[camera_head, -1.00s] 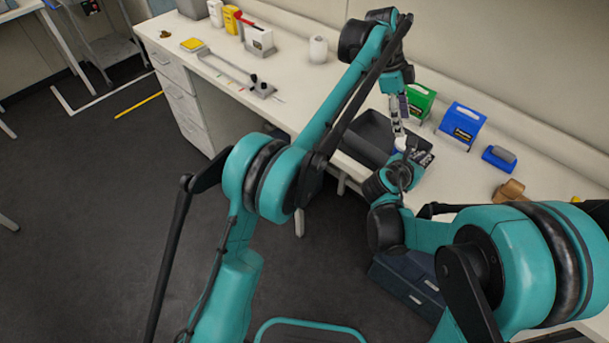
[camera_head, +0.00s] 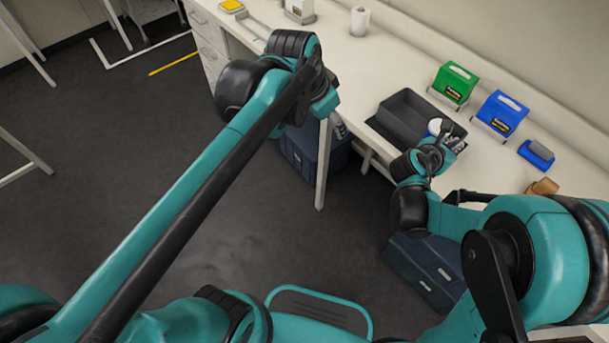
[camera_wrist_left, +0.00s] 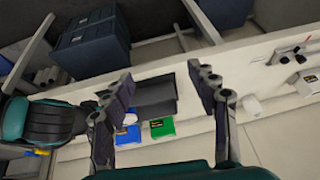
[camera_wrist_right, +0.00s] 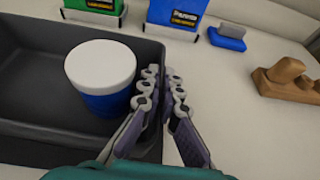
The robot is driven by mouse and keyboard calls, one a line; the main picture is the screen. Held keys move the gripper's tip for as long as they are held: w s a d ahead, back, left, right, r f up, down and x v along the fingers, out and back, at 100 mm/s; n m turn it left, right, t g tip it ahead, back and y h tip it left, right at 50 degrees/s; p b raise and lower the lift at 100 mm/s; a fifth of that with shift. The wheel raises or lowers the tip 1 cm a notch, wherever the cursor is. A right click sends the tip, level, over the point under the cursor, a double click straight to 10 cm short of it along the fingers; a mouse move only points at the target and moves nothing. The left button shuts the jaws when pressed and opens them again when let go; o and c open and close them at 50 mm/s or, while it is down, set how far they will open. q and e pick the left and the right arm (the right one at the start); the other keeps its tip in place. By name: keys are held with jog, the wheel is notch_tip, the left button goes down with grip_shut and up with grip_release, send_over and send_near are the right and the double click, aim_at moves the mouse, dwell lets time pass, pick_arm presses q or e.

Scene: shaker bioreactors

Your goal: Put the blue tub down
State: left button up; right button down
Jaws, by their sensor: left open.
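The blue tub (camera_wrist_right: 105,102) with a white lid is upright inside the dark grey tray (camera_wrist_right: 28,128), near its right wall. It also shows in the head view (camera_head: 434,127), partly behind my right gripper (camera_head: 452,138).
Behind the tray stand a green box (camera_head: 454,82) and a blue box (camera_head: 502,113) in holders. A small blue block (camera_head: 537,153) and a brown wooden piece (camera_head: 543,186) lie to the right. Dark blue crates (camera_head: 430,272) are below the bench.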

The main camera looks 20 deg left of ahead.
pick_arm(q)
jog(key=s+a+f+n+t+y, duration=0.2)
jog(key=s+a+f+n, duration=0.5)
jog(key=s+f, duration=0.3)
jog(key=shift+s+a+t, duration=0.3)
jog(key=shift+s+a, duration=0.55)
jog(key=shift+s, duration=0.25)
pick_arm(e)
jog(key=c, duration=1.6)
grip_release()
jog(key=shift+c, duration=0.2)
